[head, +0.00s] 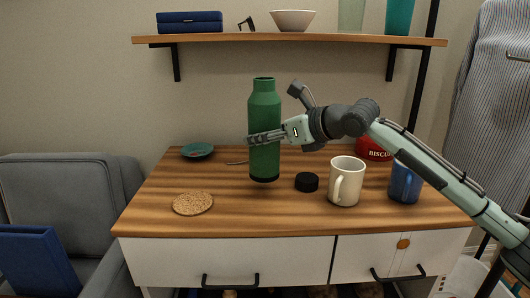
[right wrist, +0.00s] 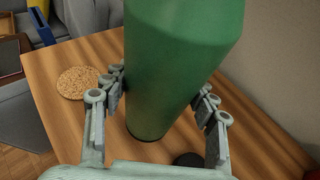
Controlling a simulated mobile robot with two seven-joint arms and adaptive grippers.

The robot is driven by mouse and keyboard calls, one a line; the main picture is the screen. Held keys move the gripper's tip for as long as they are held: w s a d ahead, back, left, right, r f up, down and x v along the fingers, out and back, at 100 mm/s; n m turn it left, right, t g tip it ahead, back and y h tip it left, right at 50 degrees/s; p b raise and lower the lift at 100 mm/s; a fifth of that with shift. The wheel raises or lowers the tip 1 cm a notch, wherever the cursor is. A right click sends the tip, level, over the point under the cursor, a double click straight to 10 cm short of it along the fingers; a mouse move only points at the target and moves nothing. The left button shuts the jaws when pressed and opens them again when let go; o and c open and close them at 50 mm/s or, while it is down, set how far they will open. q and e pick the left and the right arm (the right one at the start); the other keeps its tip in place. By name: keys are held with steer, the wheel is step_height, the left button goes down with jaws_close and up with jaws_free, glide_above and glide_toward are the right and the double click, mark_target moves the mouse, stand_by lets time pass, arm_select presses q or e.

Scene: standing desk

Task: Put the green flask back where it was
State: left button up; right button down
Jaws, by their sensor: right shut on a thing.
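The green flask (head: 264,108) stands upright over the middle of the wooden desk (head: 240,215), behind and to the left of a black cap (head: 307,182). My right gripper (head: 262,138) reaches in from the right and is shut around its body. In the right wrist view the flask (right wrist: 180,50) fills the space between the two fingers (right wrist: 158,98). I cannot tell for certain whether its base touches the desk. A round cork coaster (head: 193,204) lies bare at the front left, apart from the flask; it also shows in the right wrist view (right wrist: 77,82). My left gripper is out of view.
A cream mug (head: 346,183), a blue mug (head: 404,184) and a red tin (head: 372,149) stand right of the flask, near my arm. A teal dish (head: 197,151) sits at the back left. A wall shelf (head: 290,39) hangs above. The desk's front middle is clear.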

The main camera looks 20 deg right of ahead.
mark_target(274, 150)
step_height(274, 150, down, 3)
steer(key=shift+f, duration=0.35)
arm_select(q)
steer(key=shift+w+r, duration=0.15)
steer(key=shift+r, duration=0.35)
arm_select(e)
steer(key=shift+f, duration=0.1)
steer(key=shift+c, duration=2.4)
jaws_free()
steer(key=shift+f, duration=0.1)
